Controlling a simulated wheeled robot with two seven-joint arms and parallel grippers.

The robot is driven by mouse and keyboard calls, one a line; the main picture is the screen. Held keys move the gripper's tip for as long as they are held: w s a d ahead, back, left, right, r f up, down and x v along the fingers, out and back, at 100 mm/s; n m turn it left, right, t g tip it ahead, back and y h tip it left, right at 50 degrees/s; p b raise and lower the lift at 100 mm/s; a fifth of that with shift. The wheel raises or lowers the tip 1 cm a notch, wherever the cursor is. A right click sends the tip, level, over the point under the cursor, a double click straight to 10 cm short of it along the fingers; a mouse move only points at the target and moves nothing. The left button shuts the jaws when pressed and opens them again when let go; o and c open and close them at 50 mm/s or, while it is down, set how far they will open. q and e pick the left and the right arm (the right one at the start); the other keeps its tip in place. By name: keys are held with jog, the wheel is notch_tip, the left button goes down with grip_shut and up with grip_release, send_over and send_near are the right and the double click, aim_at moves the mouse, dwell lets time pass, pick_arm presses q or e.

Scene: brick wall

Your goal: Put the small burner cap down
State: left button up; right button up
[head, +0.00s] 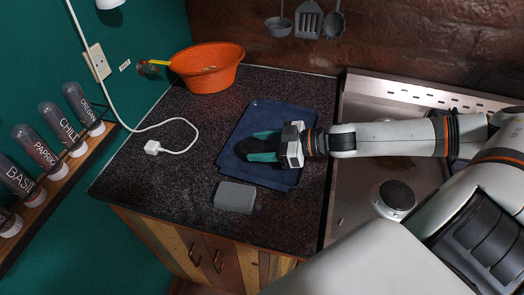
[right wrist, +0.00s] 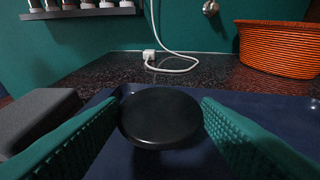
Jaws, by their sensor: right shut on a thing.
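The small burner cap (right wrist: 160,118) is a flat black disc. In the right wrist view it is level between the two teal fingers of my right gripper (right wrist: 161,125), which is shut on its sides. In the head view my right gripper (head: 262,147) reaches in from the right over the dark blue tray (head: 268,112), and the dark cap (head: 238,149) shows at its fingers. The tray also fills the lower part of the right wrist view (right wrist: 165,165). The cap is over the tray; I cannot tell whether it touches it. My left gripper is not in view.
A grey box (head: 235,196) lies in front of the tray. An orange basket (head: 207,67) stands at the back left, and a white cable with a plug (head: 153,147) lies on the left counter. The steel stove (head: 350,205) with a dark burner (head: 397,195) is to the right.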

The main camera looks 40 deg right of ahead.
notch_tip(320, 180, down, 2)
jog(key=shift+f, duration=0.2)
jog(key=shift+f, duration=0.1)
